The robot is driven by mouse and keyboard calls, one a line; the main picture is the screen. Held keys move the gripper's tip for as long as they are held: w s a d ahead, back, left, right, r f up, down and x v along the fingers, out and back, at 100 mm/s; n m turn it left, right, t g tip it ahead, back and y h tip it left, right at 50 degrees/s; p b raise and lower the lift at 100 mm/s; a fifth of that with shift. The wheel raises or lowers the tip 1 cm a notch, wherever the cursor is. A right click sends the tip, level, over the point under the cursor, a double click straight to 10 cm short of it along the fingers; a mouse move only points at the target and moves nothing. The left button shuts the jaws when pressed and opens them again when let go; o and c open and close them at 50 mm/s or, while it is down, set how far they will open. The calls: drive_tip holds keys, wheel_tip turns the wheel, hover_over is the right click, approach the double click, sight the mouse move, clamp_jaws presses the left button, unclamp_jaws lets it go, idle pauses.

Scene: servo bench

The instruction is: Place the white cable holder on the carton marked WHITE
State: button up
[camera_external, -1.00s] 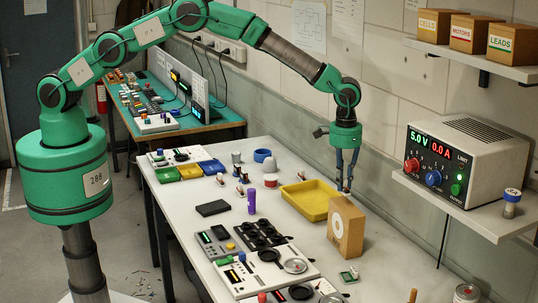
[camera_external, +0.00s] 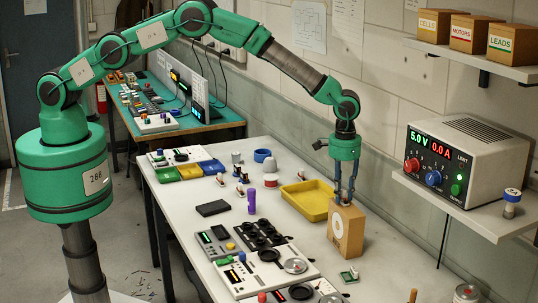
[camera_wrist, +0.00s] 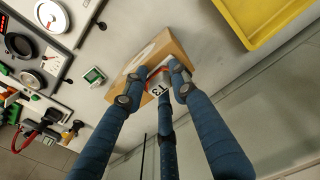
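The carton (camera_external: 346,232) is a tan box with a white ring mark on its front, standing on the bench. It also shows in the wrist view (camera_wrist: 178,44). I cannot read a word on it. My gripper (camera_external: 345,202) points down at the carton's top. In the wrist view, its blue fingers (camera_wrist: 158,88) surround a small white piece (camera_wrist: 159,83) with an orange-red edge and a "T3" label, seemingly the white cable holder. The piece is over or on the carton's top. The fingers hide part of it, and I cannot tell whether they grip it.
A yellow tray (camera_external: 308,200) lies behind the carton, with a small green-and-white module (camera_external: 349,275) in front. Panels with dials (camera_external: 262,262) fill the bench to the left. A power supply (camera_external: 466,160) stands on the right shelf.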

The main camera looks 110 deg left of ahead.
sight(342, 189)
drive_tip(key=shift+r, duration=0.1)
idle(0.3)
wheel_tip(342, 189, up, 12)
drive_tip(key=b, duration=0.1)
drive_tip(key=shift+b, duration=0.4)
drive_tip(key=shift+r, duration=0.1)
idle(0.8)
